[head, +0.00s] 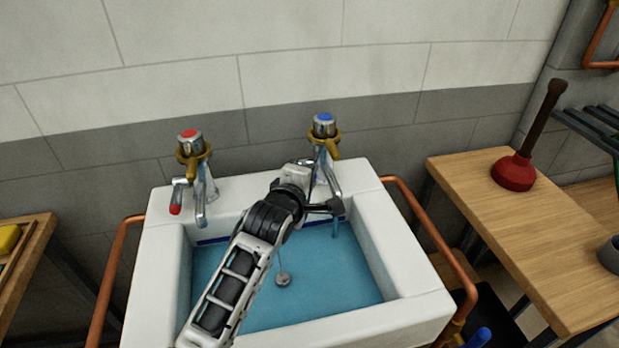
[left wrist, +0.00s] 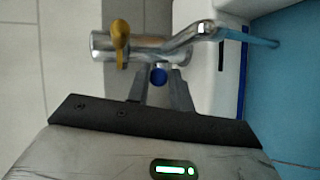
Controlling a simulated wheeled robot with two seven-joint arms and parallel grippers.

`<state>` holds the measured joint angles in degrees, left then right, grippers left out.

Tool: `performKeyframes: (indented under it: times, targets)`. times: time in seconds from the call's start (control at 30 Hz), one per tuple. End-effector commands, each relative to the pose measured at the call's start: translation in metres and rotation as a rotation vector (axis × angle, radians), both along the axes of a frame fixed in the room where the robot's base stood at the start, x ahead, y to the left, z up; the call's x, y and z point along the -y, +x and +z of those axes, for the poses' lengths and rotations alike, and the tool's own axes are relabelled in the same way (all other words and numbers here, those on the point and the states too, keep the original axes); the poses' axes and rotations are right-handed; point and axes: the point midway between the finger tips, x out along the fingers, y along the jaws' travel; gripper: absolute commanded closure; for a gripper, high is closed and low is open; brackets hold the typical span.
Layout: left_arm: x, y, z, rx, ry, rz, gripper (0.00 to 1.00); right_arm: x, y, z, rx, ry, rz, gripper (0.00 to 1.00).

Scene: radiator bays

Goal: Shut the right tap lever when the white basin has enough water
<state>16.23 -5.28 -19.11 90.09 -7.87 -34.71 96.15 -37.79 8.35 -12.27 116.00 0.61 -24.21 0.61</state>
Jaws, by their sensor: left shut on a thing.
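The white basin (head: 152,260) holds blue water (head: 300,270). A dark blue line (head: 212,240) runs along its inner back wall, just above the water surface. The right tap (head: 325,130), with a blue cap, stands on the basin's back edge. A stream (head: 337,228) runs from its spout into the basin; the spout also shows in the left wrist view (left wrist: 190,36). My left gripper (left wrist: 160,84) is shut on the blue-ended tap lever (left wrist: 158,76), below the tap body. In the head view my left gripper (head: 310,188) hides the lever. My right gripper is out of view.
The left tap (head: 190,145), red-capped with a red-ended lever (head: 175,208), shows no stream. Copper pipes (head: 425,225) flank the basin. A wooden bench (head: 470,185) with a red plunger (head: 515,170) stands at right; another bench (head: 35,235) is at left.

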Motion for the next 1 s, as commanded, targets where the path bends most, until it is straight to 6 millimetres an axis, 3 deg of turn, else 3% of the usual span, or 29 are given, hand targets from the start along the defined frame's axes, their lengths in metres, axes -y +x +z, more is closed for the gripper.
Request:
performKeyframes:
  times: [0.07,0.1,0.17,0.67,0.83,1.0]
  targets:
    - [-0.002,0.003,0.007,0.018,0.000,0.003,1.00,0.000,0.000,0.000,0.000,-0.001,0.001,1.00]
    - [-0.002,0.003,0.007,0.019,0.000,0.003,0.73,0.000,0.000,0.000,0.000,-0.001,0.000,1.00]
    - [-0.002,0.003,0.007,0.017,0.001,0.003,0.56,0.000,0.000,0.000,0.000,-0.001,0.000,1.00]
    - [0.000,0.001,0.004,0.003,-0.002,0.000,0.56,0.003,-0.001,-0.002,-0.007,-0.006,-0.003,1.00]
    - [-0.002,0.005,0.017,-0.062,-0.019,0.000,0.56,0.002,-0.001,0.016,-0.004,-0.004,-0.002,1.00]
    - [-0.007,0.017,0.037,-0.245,-0.075,0.003,0.56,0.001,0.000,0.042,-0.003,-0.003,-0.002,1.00]
